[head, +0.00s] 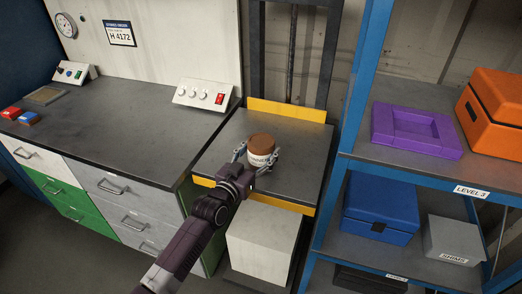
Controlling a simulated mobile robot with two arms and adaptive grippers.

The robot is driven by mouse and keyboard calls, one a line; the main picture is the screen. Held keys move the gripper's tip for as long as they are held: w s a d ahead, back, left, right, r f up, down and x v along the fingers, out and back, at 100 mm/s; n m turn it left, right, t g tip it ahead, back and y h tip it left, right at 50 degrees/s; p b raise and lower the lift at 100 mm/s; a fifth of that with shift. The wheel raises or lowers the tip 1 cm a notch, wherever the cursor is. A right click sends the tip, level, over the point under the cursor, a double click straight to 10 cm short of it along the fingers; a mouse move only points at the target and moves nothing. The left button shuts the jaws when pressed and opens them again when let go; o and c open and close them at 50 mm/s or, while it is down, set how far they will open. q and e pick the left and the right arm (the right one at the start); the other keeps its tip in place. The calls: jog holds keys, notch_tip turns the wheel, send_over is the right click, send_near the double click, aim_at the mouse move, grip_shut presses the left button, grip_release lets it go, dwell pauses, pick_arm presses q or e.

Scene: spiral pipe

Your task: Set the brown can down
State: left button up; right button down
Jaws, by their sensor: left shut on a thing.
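The brown can (262,145), with a pale label band, is at the dark platform (300,155) with yellow front and back edges. My left gripper (257,158) reaches in from below and is shut on the can, its fingers on either side. The can looks upright. I cannot tell whether its base touches the platform. My right gripper is not in view.
A dark workbench (110,110) with drawers stands to the left, with a switch box (203,95) near its right end. A blue shelf rack on the right holds a purple tray (450,148) and orange case (495,105). The platform is clear around the can.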

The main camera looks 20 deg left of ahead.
pick_arm(q)
jog(key=shift+r, duration=0.15)
jog(key=o, duration=1.4)
jog(key=shift+f, duration=0.2)
jog(key=shift+o, duration=1.4)
